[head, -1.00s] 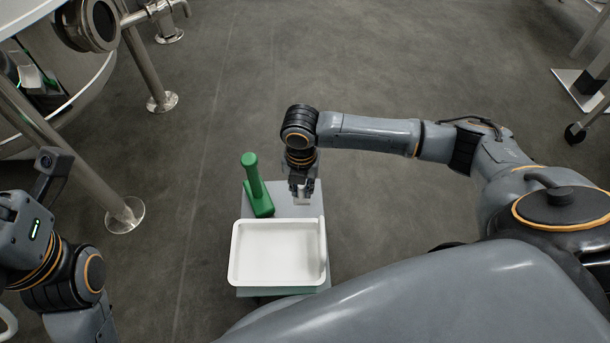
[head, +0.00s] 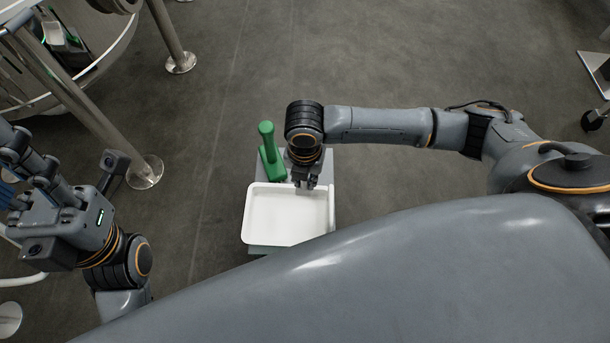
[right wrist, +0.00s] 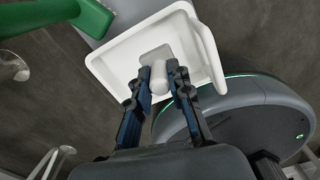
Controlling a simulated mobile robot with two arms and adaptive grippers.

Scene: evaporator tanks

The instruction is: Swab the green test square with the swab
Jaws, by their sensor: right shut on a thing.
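My right gripper (head: 305,184) is over the far right part of a white tray (head: 262,220). In the right wrist view its fingers (right wrist: 166,84) are shut on a pale piece with a short rounded handle (right wrist: 158,80) and a flat grey pad, apparently the swab. The pad is over the tray (right wrist: 110,67); I cannot tell whether it touches the tray floor. The arm hides the swab in the head view. My left gripper (head: 22,165) is raised at the left edge, and its finger opening is unclear. I see no green test square.
Metal legs (head: 100,125) of a tank stand at the left. Open floor (head: 400,60) lies beyond.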

